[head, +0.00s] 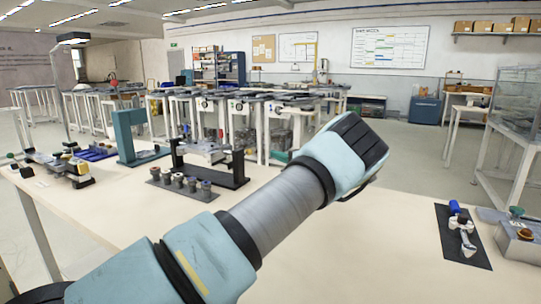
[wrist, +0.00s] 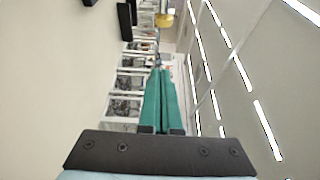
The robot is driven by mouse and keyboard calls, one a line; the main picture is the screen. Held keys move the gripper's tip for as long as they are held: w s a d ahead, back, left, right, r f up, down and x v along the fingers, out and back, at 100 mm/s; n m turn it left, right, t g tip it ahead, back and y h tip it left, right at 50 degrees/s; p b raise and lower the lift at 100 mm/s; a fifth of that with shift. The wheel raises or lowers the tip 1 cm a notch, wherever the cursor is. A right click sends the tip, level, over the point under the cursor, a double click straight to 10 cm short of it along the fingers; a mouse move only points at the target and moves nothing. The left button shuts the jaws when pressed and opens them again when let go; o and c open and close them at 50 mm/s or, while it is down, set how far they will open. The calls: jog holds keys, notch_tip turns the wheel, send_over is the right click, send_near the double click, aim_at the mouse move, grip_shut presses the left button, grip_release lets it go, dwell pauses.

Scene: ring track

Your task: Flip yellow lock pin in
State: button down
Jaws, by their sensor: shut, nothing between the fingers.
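I cannot make out a yellow lock pin for certain. A small yellow part (head: 79,166) shows on a dark device at the left of the bench in the head view, too small to identify. In the head view, my arm reaches across the bench and the fingers are hidden.
The pale workbench (head: 350,235) is clear at its middle right. A dark mat (head: 462,238) with a metal clamp-like part lies at right. A teal frame (head: 128,135), a black bracket (head: 232,172) and a plate of short cylinders (head: 183,187) stand at left.

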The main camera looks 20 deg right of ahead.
aim_at(251, 153)
jog(key=w+a+p, duration=0.3)
jog(key=w+a, duration=0.2)
jog(key=a, duration=0.1)
dwell(0.6)
jog(key=shift+s+a+b, duration=0.65)
jog(key=shift+s+a, duration=0.05)
jog(key=shift+a, duration=0.2)
